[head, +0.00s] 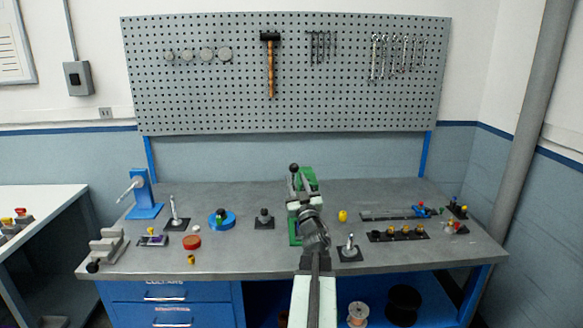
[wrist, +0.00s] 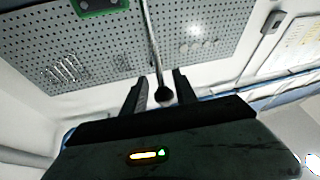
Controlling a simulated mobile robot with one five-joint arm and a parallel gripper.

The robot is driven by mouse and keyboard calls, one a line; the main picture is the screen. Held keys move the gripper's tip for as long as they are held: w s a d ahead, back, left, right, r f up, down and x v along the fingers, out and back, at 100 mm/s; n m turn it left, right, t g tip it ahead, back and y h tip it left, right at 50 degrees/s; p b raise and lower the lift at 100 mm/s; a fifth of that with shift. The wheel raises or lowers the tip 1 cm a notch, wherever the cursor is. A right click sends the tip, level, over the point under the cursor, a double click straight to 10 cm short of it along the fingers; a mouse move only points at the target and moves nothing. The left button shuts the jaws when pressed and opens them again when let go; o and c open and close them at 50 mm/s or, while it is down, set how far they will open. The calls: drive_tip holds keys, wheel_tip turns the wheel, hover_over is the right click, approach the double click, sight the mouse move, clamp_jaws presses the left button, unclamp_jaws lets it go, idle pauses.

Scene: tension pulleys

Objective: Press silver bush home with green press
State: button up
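The green press (head: 308,181) stands on the bench behind my arm, which hides much of it. A lever with a black ball knob (head: 293,167) rises at its left. In the wrist view a silver rod ending in a black knob (wrist: 164,96) shows between the two dark fingers of my gripper (wrist: 159,78). Gaps show on both sides of the rod, so the gripper is open. I cannot tell how near the knob is to the fingers. Part of the green press (wrist: 97,5) shows at the top of the wrist view. I cannot make out the silver bush.
A blue stand (head: 144,196), a blue disc (head: 222,219) and a red disc (head: 191,242) are on the left of the bench. A silver post on a black plate (head: 349,247) is right of my arm. A black strip of knobs (head: 398,234) lies farther right.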

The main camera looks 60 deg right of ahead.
sight(293, 179)
drive_tip(key=p+x, duration=0.2)
drive_tip(key=x, duration=0.5)
drive_tip(key=shift+w+d+p, duration=0.15)
drive_tip(key=shift+d+p, duration=0.1)
drive_tip(key=shift+p, duration=0.05)
drive_tip(key=shift+a, duration=0.1)
clamp_jaws()
idle(0.8)
